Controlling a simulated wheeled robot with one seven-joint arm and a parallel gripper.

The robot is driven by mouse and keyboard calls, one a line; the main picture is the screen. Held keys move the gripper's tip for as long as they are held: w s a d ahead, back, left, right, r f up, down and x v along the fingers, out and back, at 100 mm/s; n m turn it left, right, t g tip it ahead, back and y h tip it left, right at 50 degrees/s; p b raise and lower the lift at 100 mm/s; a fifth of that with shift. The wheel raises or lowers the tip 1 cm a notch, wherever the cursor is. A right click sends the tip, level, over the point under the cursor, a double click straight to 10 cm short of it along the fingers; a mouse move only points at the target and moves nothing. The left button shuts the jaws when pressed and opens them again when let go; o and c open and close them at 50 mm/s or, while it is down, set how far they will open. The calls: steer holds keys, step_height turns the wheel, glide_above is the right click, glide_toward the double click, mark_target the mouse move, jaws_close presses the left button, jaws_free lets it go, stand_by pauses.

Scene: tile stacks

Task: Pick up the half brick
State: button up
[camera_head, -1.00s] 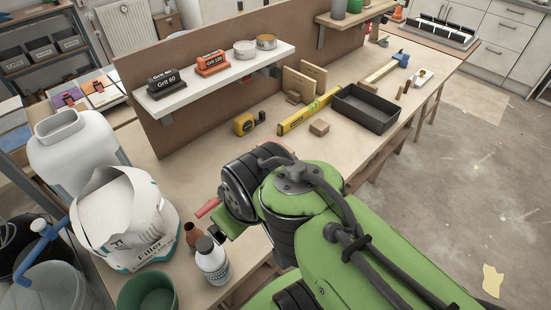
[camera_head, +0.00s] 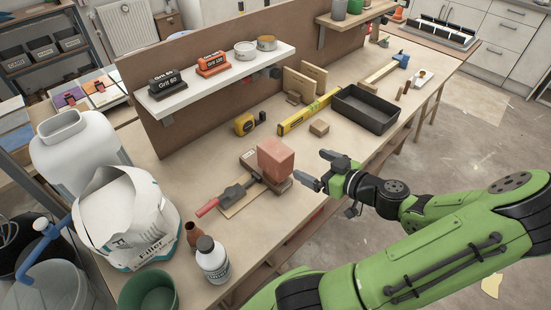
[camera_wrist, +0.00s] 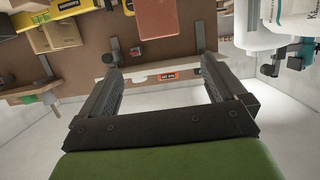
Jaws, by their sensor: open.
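The half brick (camera_head: 276,158) is a reddish block near the front edge of the workbench in the head view. It appears to rest on a flat dark brown piece (camera_head: 249,162); its underside is partly hidden. My gripper (camera_head: 320,169) is open and empty, just right of the brick, with its fingers pointing toward it and apart from it. In the wrist view the brick (camera_wrist: 157,18) shows at the top, beyond the space between the open fingertips (camera_wrist: 157,60).
A red-handled tool (camera_head: 232,193) lies left of the brick. A small wood block (camera_head: 319,128), a yellow level (camera_head: 305,113) and a black tray (camera_head: 366,109) are behind. A bottle (camera_head: 212,259) and a filler bag (camera_head: 128,220) stand at left. A white shelf (camera_head: 215,79) overhangs the back.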

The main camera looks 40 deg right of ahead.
mark_target(281, 152)
steer(key=x, duration=1.5)
steer(key=shift+w+a+f, duration=0.15)
steer(key=shift+w+f, duration=0.1)
steer(key=shift+f, duration=0.15)
steer(key=shift+s, duration=0.1)
steer(key=shift+c, duration=0.8)
jaws_close()
steer(key=shift+r, duration=0.2)
